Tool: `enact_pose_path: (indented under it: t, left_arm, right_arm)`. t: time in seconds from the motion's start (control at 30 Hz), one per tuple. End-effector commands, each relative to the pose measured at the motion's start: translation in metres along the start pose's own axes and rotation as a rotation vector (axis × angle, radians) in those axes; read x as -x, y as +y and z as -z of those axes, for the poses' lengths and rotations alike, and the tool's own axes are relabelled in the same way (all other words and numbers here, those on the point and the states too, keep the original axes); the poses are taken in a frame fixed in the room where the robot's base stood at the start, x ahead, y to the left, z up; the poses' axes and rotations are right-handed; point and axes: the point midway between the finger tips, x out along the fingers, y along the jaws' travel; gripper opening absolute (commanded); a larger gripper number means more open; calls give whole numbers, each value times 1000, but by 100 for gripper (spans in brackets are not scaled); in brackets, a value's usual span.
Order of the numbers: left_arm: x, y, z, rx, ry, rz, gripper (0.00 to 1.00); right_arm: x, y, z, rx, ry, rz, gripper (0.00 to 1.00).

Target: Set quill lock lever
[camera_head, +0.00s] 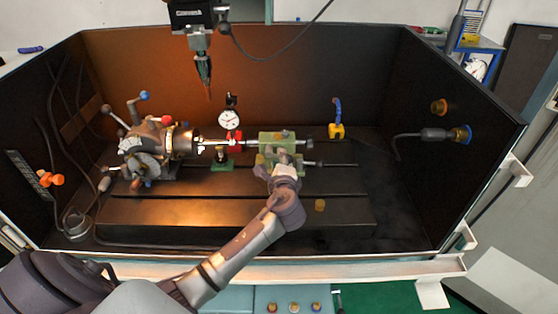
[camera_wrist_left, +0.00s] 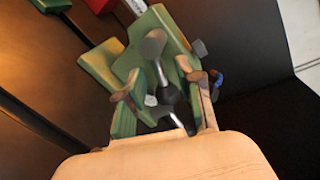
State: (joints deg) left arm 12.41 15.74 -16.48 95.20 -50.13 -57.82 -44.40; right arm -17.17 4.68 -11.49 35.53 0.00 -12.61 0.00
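The green tailstock (camera_head: 278,139) stands on the slotted table, right of the indexing chuck (camera_head: 150,148). In the left wrist view the tailstock (camera_wrist_left: 105,62) is tilted and close. A dark lever with a grey rounded end (camera_wrist_left: 153,44), probably the quill lock lever, stands out from it. My left gripper (camera_head: 283,165) is at the front of the tailstock. In the wrist view its two fingertips (camera_wrist_left: 160,86) are apart, with the lever between them in the picture. I cannot tell whether either finger touches it. My right gripper is not in view.
A dial gauge (camera_head: 229,119) stands left of the tailstock. A machine head with a pointed tool (camera_head: 204,68) hangs above. Dark enclosure walls surround the table (camera_head: 160,211).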

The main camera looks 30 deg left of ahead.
Motion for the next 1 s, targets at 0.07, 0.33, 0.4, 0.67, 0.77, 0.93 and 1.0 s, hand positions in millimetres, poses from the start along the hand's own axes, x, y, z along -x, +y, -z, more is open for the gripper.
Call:
enact_pose_path:
  t: [0.07,0.33,0.4,0.67,0.77,0.93,1.0]
  left_arm:
    - [0,0,0,-1,0,0,36]
    - [9,0,1,-1,2,1,36]
    - [20,0,1,0,3,0,36]
    - [76,1,0,2,3,-1,36]
    - [94,1,1,1,2,-1,36]
    - [114,1,1,0,1,-1,36]
    - [118,0,0,0,1,-1,36]
  right_arm:
    - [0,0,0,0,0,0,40]
    - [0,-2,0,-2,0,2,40]
    - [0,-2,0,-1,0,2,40]
    - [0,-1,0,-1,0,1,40]
    - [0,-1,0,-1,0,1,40]
    - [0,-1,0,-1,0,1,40]
    - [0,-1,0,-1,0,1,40]
